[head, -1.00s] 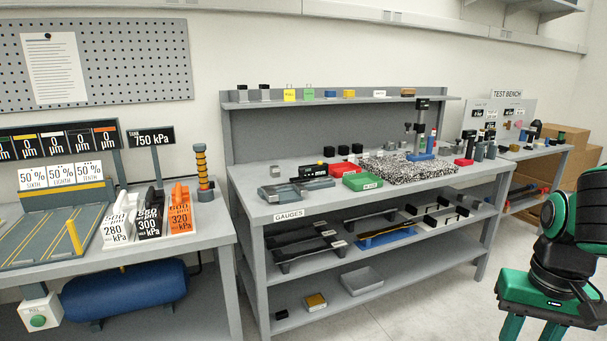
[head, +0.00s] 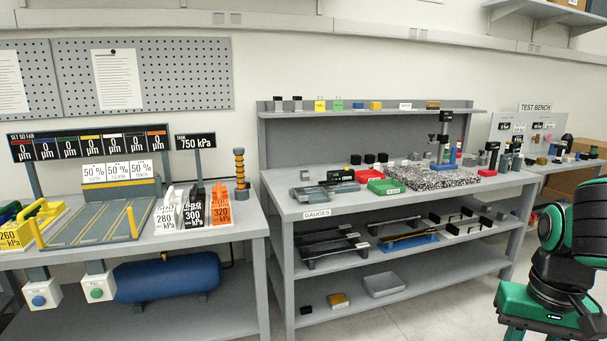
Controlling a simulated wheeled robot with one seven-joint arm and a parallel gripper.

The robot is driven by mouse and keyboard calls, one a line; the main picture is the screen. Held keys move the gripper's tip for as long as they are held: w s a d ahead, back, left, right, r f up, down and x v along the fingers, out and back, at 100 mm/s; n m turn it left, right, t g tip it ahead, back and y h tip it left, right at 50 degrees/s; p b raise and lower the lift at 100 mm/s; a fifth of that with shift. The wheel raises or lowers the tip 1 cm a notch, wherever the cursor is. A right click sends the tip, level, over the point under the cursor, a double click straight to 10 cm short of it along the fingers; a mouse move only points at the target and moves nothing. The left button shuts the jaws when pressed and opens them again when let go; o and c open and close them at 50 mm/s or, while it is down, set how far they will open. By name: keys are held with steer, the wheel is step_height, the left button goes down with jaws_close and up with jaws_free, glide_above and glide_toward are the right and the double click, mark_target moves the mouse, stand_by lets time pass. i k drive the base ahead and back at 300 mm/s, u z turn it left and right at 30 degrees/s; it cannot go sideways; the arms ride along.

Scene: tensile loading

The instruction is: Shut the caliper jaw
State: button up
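A small dark instrument with a display (head: 337,177) lies at the front left of the gauge bench top (head: 300,207), by flat grey blocks (head: 311,192). It may be the caliper, but it is too small to tell, and I cannot make out its jaw. My gripper (head: 528,337) hangs at the lower right edge of the head view, well apart from the bench objects. Its green body shows, but its fingertips are cut off by the frame.
Red (head: 369,175) and green (head: 386,187) boxes and a speckled granite plate (head: 436,179) with a stand share the bench top. Lower shelves hold long dark gauges (head: 333,247). Floor (head: 440,300) is clear before the bench.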

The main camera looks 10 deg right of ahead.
mark_target(328, 191)
steer(key=u, duration=0.25)
steer(key=i, duration=1.65)
steer(key=z, duration=0.55)
